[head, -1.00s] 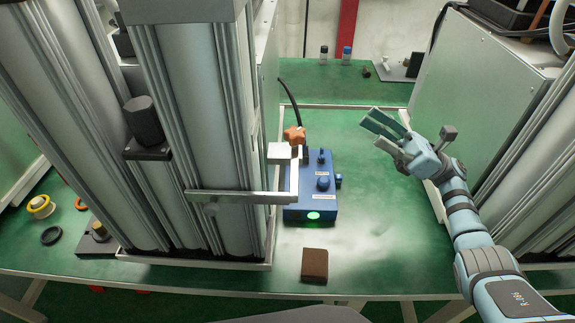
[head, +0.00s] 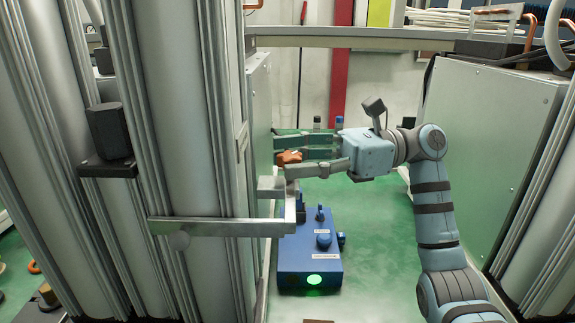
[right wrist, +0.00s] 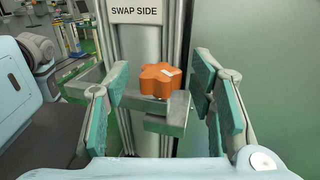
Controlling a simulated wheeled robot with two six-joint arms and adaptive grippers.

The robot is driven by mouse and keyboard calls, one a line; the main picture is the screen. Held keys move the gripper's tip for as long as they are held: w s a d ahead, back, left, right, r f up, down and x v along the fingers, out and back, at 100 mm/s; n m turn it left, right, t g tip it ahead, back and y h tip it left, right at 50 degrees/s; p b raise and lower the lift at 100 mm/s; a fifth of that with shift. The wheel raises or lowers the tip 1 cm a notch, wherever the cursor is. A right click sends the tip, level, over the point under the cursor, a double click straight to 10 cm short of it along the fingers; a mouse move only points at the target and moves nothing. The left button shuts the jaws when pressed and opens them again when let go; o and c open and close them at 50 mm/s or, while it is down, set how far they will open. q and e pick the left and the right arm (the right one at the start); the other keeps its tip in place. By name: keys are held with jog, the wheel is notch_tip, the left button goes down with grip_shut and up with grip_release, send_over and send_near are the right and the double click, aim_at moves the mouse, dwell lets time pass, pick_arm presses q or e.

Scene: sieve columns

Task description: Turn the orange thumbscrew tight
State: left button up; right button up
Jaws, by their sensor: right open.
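The orange thumbscrew (head: 289,157) is a lobed knob on top of a grey metal bracket arm (head: 215,227) that reaches out from the column. In the right wrist view the thumbscrew (right wrist: 162,82) sits ahead, between the fingers, with the bracket block (right wrist: 168,113) under it. My right gripper (head: 290,152) is open, its green-padded fingers on either side of the thumbscrew; in the right wrist view the gripper (right wrist: 165,85) shows gaps on both sides, so no contact is seen. In the head view the fingers partly hide the thumbscrew. My left gripper is not in view.
Tall grey columns (head: 175,120) stand at left, and a pale green cabinet (head: 490,140) at right. Small vials (head: 339,122) stand behind the gripper.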

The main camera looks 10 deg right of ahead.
jog(key=shift+a, duration=0.7)
jog(key=shift+c, duration=0.6)
jog(key=c, duration=1.1)
jog(key=shift+o, duration=0.2)
